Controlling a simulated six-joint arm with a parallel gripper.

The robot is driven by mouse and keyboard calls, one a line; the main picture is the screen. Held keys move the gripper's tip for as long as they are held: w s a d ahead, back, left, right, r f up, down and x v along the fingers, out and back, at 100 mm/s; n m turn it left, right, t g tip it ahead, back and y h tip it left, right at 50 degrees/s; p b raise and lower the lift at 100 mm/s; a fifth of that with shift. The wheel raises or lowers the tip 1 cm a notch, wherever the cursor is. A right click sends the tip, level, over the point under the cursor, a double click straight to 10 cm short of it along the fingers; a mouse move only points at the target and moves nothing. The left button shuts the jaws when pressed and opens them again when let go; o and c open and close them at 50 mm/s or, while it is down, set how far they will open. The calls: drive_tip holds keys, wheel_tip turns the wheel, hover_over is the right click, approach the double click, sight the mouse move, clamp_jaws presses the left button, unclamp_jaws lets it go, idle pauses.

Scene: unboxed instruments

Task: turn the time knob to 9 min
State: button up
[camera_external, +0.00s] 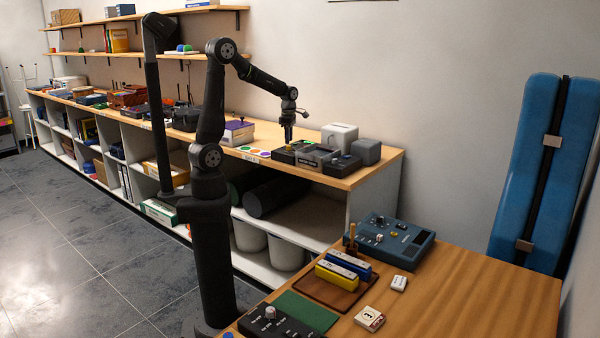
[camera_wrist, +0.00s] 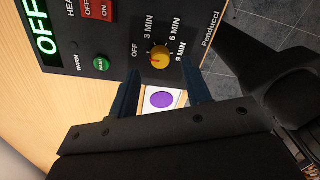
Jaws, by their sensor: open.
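The time knob (camera_wrist: 160,56) is a round yellow knob on a black panel (camera_wrist: 118,60) in the wrist view. The labels OFF, 3 MIN, 6 MIN and 9 MIN run around it. A small reddish mark shows on its lower left part; I cannot tell exactly which setting it marks. My gripper (camera_wrist: 161,80) is open, its two dark fingers apart, one to the left and one to the right below the knob, with nothing between them. In the external view my gripper (camera_external: 288,139) points down just above the black device (camera_external: 283,157) on the long shelf.
The panel also has a lit green OFF display (camera_wrist: 43,30), a red switch (camera_wrist: 98,9) and a green WARM button (camera_wrist: 100,64). A purple-dot card (camera_wrist: 161,99) lies beside it. A white toaster-like box (camera_external: 339,135) and grey box (camera_external: 366,151) stand close by.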

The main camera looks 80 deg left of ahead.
sight(289, 147)
drive_tip(key=shift+d+f, duration=0.1)
drive_tip(key=shift+f, duration=1.45)
drive_tip(key=shift+c, duration=0.2)
clamp_jaws()
